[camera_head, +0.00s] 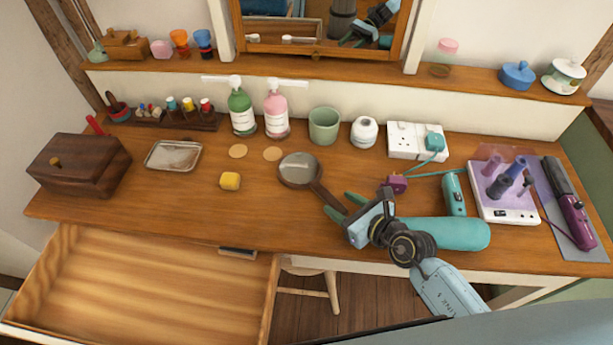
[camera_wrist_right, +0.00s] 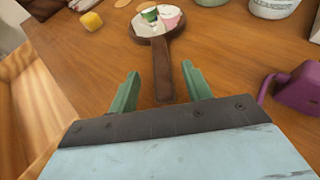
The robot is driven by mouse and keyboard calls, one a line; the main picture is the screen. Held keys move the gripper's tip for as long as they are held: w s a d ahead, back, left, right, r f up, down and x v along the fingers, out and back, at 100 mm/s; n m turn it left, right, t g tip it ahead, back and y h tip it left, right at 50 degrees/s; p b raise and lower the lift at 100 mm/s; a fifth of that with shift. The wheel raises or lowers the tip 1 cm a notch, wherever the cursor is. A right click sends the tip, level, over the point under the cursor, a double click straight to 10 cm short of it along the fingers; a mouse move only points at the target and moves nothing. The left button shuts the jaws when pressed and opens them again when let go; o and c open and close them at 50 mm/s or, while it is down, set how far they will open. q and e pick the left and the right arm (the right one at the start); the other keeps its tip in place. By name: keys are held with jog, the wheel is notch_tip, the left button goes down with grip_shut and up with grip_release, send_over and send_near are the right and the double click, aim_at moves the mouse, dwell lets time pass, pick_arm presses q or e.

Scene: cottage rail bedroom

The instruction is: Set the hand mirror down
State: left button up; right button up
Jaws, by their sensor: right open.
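The hand mirror (camera_head: 301,170) lies on the wooden dressing table near the middle, its round glass toward the back and its dark brown handle pointing toward my right gripper. My right gripper (camera_head: 347,206) is open, with its green fingers close to the handle's end. In the right wrist view the mirror (camera_wrist_right: 160,52) shows bottle reflections in its glass. There the handle runs down between the two spread fingers of the gripper (camera_wrist_right: 160,92), with a gap on each side. My left gripper is not seen.
An open empty drawer (camera_head: 150,290) juts out at front left. A yellow block (camera_head: 230,181) and a metal tray (camera_head: 173,156) lie left of the mirror. Pump bottles (camera_head: 241,112) stand behind.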

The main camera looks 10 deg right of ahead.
aim_at(328, 195)
jog(key=b+x, duration=0.1)
jog(key=x, duration=0.3)
jog(key=shift+w, duration=0.1)
jog(key=shift+w+a+f, duration=0.15)
jog(key=shift+w+a, duration=0.05)
jog(key=shift+w, duration=0.05)
jog(key=c, duration=0.7)
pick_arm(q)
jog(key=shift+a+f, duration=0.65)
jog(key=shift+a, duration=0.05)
pick_arm(e)
jog(key=shift+w, duration=0.1)
grip_shut()
